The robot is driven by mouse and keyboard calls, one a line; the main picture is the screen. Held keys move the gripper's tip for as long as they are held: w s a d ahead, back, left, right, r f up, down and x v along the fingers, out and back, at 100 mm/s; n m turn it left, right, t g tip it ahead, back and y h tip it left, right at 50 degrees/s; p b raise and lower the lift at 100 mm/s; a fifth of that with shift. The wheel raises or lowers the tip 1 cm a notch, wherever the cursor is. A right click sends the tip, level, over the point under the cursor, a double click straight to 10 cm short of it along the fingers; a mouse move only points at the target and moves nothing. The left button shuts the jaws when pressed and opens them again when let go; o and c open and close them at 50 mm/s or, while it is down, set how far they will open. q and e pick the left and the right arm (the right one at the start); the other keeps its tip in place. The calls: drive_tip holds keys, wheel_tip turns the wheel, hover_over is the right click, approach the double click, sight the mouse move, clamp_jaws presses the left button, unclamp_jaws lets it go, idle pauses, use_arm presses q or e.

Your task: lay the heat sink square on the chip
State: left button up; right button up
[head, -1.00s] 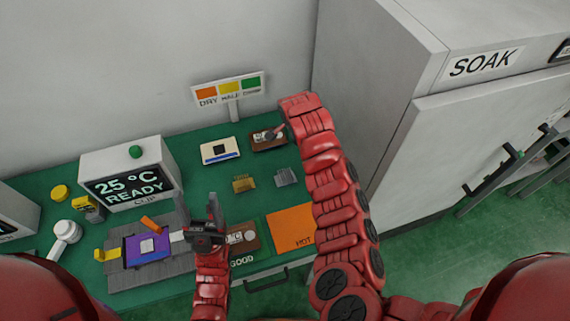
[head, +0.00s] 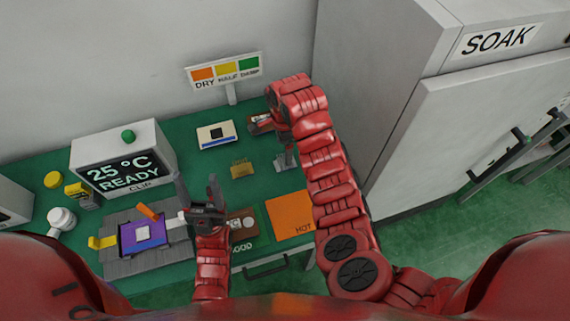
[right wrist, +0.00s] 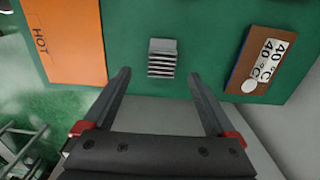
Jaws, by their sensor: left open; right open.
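The grey finned heat sink (right wrist: 162,58) lies on the green bench, between and just beyond the fingertips of my open right gripper (right wrist: 160,77) in the right wrist view. In the head view, my right gripper (head: 284,148) is over the heat sink and partly hides it. The gripper holds nothing. The chip (head: 143,233) looks like a pale square on the purple board (head: 128,239), which sits in a grey fixture at the left. My left gripper (head: 197,190) is open and empty, pointing up just right of the fixture.
A gold finned piece (head: 242,170) lies left of the heat sink. An orange HOT pad (right wrist: 72,40) and a brown block with a 40 °C label (right wrist: 262,66) flank the heat sink. The CLIP display box (head: 123,165) stands behind the fixture. The SOAK cabinet (head: 440,150) is at right.

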wheel_tip(320, 180, down, 2)
drive_tip(key=shift+f, duration=0.1)
drive_tip(key=shift+d+f+p, duration=0.1)
drive_tip(key=shift+f+p, duration=0.4)
drive_tip(key=f, duration=0.2)
drive_tip(key=f+p, duration=0.1)
drive_tip(key=shift+w, duration=0.25)
drive_tip(key=shift+f, duration=0.55)
drive_tip(key=shift+c, duration=0.2)
clamp_jaws()
